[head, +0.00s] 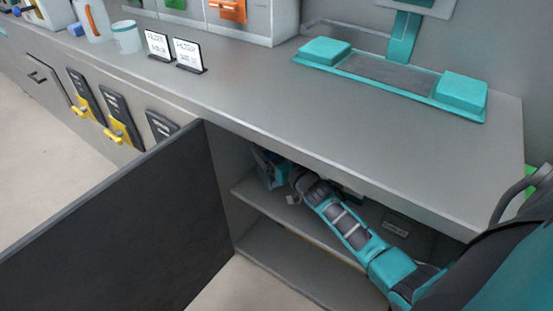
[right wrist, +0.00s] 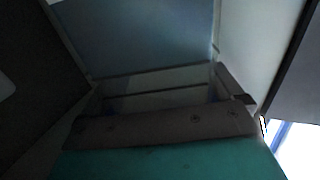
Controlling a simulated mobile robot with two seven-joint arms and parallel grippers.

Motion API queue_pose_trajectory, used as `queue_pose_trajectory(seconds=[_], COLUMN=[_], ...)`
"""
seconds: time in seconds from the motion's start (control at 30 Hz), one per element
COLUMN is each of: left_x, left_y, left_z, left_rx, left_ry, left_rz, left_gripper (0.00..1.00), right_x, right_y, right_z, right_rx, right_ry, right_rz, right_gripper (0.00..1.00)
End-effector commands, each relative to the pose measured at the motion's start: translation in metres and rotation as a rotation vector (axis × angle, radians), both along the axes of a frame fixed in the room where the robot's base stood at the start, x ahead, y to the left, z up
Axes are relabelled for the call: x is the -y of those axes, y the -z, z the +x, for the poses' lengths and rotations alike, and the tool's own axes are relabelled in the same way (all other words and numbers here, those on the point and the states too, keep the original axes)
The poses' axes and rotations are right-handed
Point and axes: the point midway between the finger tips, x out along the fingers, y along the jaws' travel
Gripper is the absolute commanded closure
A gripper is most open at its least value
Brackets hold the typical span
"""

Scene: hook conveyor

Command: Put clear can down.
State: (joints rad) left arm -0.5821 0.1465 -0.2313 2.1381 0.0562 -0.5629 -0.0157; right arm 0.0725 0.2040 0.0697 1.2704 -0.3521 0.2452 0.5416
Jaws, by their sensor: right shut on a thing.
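My right arm reaches into the open cabinet under the counter in the head view, over its shelf (head: 262,197). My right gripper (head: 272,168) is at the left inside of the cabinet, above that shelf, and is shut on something. The held thing is mostly hidden by the gripper and the cabinet's shade, so I cannot make out its shape or whether it touches the shelf. In the dark right wrist view, pale see-through surfaces show just beyond the gripper (right wrist: 160,105); they may be the clear can. My left gripper is not in view.
The cabinet door (head: 130,225) stands open at the left. The countertop (head: 290,100) hangs close above my right arm. A lower shelf (head: 290,255) is bare in front.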

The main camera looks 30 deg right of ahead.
Motion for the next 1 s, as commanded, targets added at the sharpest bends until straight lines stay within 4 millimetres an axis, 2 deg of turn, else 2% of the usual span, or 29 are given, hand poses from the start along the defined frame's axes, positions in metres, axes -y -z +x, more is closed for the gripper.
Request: queue_pose_trajectory(seconds=[0.27,0.4,0.63,0.67,0.73,1.0], left_x=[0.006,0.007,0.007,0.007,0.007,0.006], left_y=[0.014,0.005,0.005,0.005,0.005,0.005], left_z=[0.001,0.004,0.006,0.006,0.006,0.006], left_rx=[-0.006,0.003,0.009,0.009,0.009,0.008], left_ry=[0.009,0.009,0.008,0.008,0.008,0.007], left_rz=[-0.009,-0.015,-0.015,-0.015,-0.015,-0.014], left_gripper=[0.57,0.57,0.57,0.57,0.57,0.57], right_x=[0.000,0.000,0.000,0.000,0.000,0.000], right_y=[0.033,0.032,0.035,0.037,0.037,0.034], right_z=[0.001,0.001,0.001,0.000,0.000,0.000], right_rx=[0.006,0.007,0.006,0.000,0.000,-0.001], right_ry=[0.000,-0.001,-0.001,0.000,0.000,0.000], right_rz=[0.000,-0.001,-0.001,-0.001,-0.001,-0.001], right_gripper=[0.91,0.91,0.91,0.04,0.00,0.00])
